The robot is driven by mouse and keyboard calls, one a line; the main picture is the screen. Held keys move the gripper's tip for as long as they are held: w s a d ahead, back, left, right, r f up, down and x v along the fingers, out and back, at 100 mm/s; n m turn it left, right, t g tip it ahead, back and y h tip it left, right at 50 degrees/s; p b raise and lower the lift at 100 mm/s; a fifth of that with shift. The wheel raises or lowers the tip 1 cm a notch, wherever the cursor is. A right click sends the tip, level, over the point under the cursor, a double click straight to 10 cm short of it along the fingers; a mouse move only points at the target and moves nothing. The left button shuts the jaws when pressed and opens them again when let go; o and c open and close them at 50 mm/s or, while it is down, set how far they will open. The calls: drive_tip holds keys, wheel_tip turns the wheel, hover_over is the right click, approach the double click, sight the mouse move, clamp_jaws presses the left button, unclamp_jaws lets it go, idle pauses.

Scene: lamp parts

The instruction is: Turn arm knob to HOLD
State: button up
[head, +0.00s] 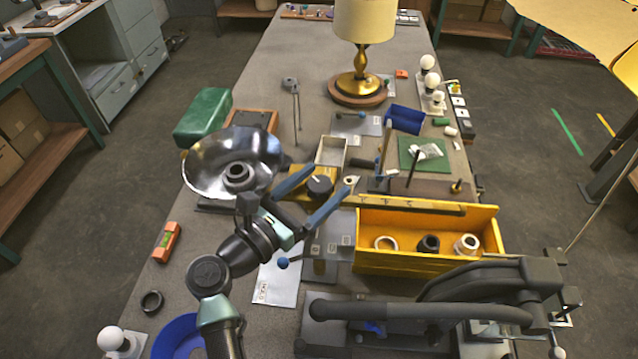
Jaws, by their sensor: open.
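My gripper (331,178) is open, its two blue fingers spread and pointing up and to the right. A round black knob (320,186) on a yellow base (296,180) shows in the gap between the fingers. I cannot tell whether the fingers touch it or are above it. No HOLD mark is readable on it. I cannot tell for sure which of these is the arm knob.
A shiny metal bowl-shaped shade (205,172) stands close left of my gripper. A yellow bin (430,262) with several rings is at right. A large black lever press (450,300) fills the front right. A brass lamp (360,65) stands at the back. Bare table lies back left of it.

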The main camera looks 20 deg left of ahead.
drive_tip(key=b+v, duration=0.4)
drive_tip(key=v, duration=0.9)
